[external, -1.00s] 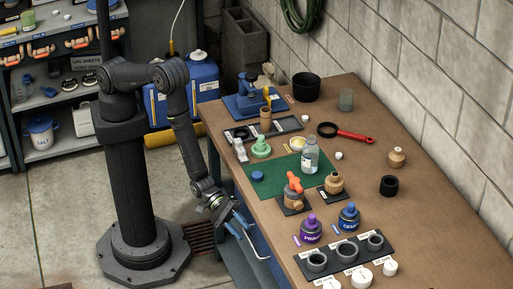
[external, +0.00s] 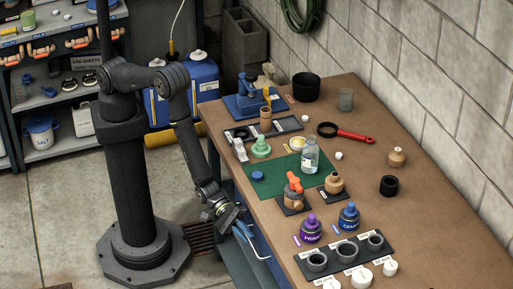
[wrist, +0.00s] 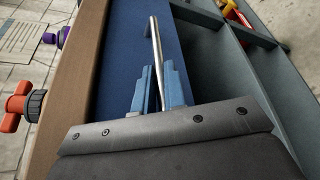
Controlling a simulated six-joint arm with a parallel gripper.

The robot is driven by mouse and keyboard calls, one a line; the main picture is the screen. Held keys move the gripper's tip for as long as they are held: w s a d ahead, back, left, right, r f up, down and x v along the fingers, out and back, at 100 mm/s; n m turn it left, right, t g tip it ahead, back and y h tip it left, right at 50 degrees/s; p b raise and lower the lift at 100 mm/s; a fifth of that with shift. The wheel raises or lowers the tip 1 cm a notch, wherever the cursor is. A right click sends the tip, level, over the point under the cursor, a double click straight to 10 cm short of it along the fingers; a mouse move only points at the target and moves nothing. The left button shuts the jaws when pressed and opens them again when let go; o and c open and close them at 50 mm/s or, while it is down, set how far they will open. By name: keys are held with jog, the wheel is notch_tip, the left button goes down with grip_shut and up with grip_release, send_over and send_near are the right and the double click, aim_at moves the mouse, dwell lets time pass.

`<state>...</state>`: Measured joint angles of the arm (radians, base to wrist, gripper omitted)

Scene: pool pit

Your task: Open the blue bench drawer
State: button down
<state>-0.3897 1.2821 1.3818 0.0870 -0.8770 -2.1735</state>
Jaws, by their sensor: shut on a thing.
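The blue bench drawer shows as a flat dark blue front (wrist: 130,62) below the brown bench top in the wrist view. Its metal bar handle (wrist: 155,45) runs between my fingers. My gripper (wrist: 160,80) has light blue fingers, shut on the handle near its lower end. In the external view, my gripper (external: 245,230) is beside the bench's left side, below the top. The handle (external: 262,256) shows as a thin pale bar past the fingers. No clear gap shows around the drawer front.
The bench top (external: 390,245) holds bottles, jars, a red-handled tool and a green mat (external: 275,180). Grey divided compartments (wrist: 235,60) lie to the right of the drawer front in the wrist view.

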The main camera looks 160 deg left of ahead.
jog(key=shift+d, duration=0.15)
jog(key=d, duration=2.9)
jog(key=shift+d, duration=0.15)
jog(key=c, duration=1.5)
grip_release()
jog(key=v, duration=1.7)
jog(key=shift+s+f, duration=0.1)
jog(key=shift+s, duration=0.15)
jog(key=shift+w, duration=0.15)
